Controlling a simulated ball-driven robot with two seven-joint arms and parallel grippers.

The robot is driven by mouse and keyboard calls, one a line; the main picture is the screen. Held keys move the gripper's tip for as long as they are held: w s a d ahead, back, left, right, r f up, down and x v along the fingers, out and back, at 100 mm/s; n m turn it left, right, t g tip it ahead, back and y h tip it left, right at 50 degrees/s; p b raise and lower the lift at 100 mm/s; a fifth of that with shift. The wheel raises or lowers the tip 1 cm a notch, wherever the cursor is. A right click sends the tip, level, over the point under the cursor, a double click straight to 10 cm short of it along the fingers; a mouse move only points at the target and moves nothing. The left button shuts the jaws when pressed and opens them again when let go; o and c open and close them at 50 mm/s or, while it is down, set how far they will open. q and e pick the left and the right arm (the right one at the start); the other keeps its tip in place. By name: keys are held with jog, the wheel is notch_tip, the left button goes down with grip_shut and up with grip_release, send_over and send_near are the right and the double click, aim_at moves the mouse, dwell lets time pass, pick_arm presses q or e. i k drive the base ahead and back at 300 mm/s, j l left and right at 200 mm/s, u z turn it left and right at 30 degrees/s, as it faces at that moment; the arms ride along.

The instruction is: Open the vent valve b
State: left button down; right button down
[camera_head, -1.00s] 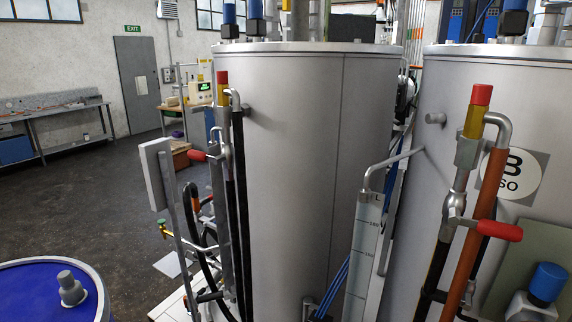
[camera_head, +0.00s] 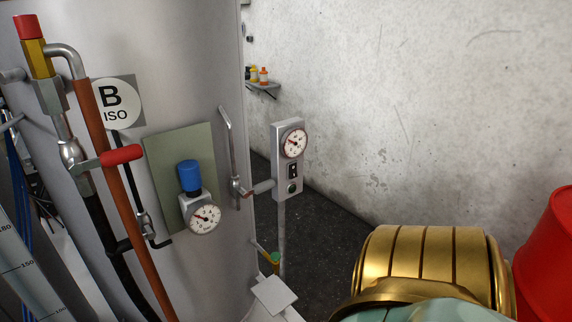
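Tank B (camera_head: 190,70) is a tall grey vessel on the left, with a round "B ISO" label (camera_head: 114,103). A valve with a red lever handle (camera_head: 121,155) sits on its left side, on a pipe with a red and yellow top (camera_head: 33,45). The lever points right and slightly up, across an orange-brown pipe (camera_head: 101,150). A small valve (camera_head: 146,226) with a black handle is lower down. Another valve (camera_head: 236,188) is on a thin pipe at the tank's right edge. No tag tells which one is the vent valve. Neither gripper is in view.
A blue-capped regulator with a gauge (camera_head: 205,218) is on a green-grey panel (camera_head: 166,152). A grey post box (camera_head: 281,158) carries another gauge (camera_head: 294,142). A red drum (camera_head: 548,260) is at the right edge. Dark floor (camera_head: 325,240) lies between tank and wall.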

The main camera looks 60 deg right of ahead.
aim_at(265, 186)
jog(key=k+z, duration=0.1)
jog(key=z, duration=1.65)
